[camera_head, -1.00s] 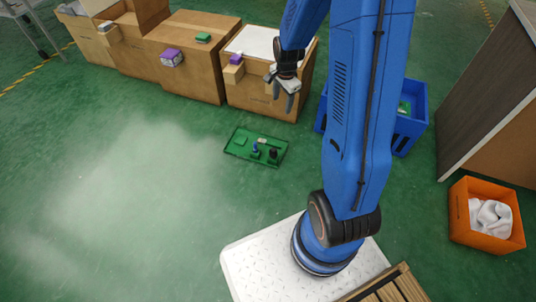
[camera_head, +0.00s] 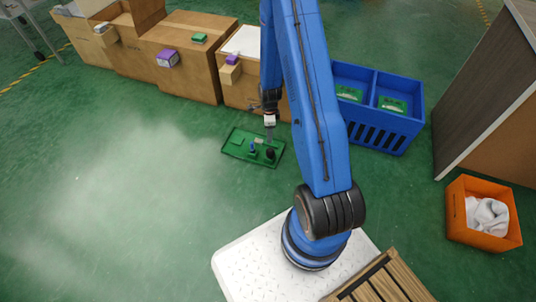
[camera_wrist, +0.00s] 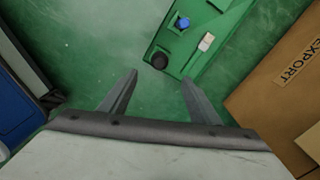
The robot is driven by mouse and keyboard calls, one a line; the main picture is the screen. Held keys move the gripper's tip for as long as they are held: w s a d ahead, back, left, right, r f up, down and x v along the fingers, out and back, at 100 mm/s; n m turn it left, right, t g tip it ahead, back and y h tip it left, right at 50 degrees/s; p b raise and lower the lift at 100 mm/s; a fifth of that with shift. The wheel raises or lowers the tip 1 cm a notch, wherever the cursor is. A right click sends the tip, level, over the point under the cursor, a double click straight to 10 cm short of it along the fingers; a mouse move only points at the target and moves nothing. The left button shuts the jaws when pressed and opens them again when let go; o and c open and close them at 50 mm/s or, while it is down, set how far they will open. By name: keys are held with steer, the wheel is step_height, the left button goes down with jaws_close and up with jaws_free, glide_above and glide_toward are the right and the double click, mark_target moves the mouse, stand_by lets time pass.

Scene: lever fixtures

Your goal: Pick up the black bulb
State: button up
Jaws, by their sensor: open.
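The black bulb (camera_head: 270,154) stands at the right end of a flat green tray (camera_head: 234,148) on the floor. In the wrist view the black bulb (camera_wrist: 160,61) shows as a dark round top at the tray's near corner. My gripper (camera_head: 270,134) points down above the tray's right part. In the wrist view my gripper (camera_wrist: 160,77) is open and empty, with the black bulb just ahead of the gap between the fingertips, apart from both fingers.
Cardboard boxes (camera_head: 183,60) stand behind the tray. A blue two-part crate (camera_head: 384,130) with green pieces inside stands to the right. An orange bin (camera_head: 483,240) with white cloth is at far right. The floor left of the tray is clear.

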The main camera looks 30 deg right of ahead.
mark_target(270, 149)
step_height(270, 149, down, 12)
steer(key=shift+r, duration=0.1)
steer(key=shift+s+d+f, duration=0.1)
steer(key=shift+d+f, duration=0.05)
steer(key=shift+f, duration=2.6)
steer(key=shift+c, duration=0.4)
steer(key=c, duration=1)
